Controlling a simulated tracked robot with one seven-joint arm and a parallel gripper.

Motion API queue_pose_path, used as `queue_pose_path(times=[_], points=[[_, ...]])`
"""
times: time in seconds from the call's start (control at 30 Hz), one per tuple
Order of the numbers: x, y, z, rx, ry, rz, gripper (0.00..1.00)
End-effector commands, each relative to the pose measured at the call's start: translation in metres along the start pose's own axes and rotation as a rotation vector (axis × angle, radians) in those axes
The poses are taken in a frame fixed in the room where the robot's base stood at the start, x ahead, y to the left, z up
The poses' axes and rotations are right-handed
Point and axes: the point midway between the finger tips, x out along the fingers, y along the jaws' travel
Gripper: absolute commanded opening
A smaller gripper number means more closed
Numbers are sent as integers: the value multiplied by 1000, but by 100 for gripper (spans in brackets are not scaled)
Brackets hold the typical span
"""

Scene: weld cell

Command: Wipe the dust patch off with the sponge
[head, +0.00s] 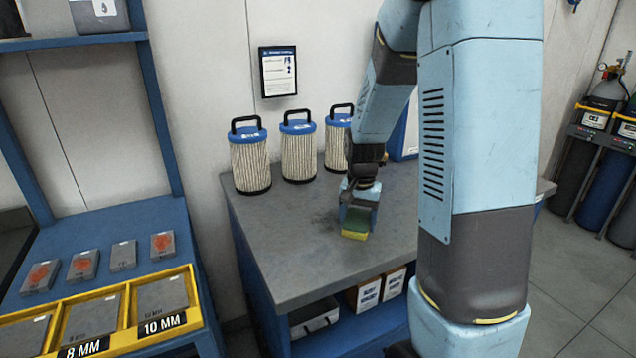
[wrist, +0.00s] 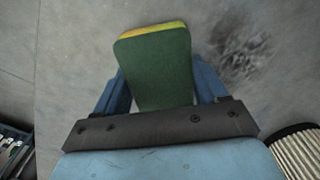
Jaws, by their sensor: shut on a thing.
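The sponge (head: 356,224) is green on one side and yellow on the other. My gripper (head: 357,208) is shut on it, low over the grey worktop (head: 285,262). In the wrist view the sponge (wrist: 157,65) sits between the two blue fingers, its green face towards the camera. I cannot tell whether it touches the worktop. The dust patch (wrist: 242,52) is a dark, speckled smudge on the worktop, to the right of the sponge in the wrist view. In the head view the dust patch (head: 325,217) shows faintly, just left of the sponge.
Several pleated filters with blue caps and black handles, such as the left one (head: 250,160), stand along the worktop's back edge. A blue bench (head: 120,225) with metal plates and yellow-edged bins is at left. Boxes (head: 365,292) sit on the shelf below. The worktop's front left is clear.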

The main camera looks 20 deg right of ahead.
Motion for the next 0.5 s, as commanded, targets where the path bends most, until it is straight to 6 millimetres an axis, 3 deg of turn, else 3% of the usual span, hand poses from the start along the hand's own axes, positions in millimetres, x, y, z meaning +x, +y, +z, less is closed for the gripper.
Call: queue_pose_path(times=[0.17, 0.27, 0.5], points=[[-3, 4, 1, 1, 0, 0, 34], [-25, 2, 2, -3, 3, -1, 34], [-44, -2, 4, -10, 1, -1, 34]])
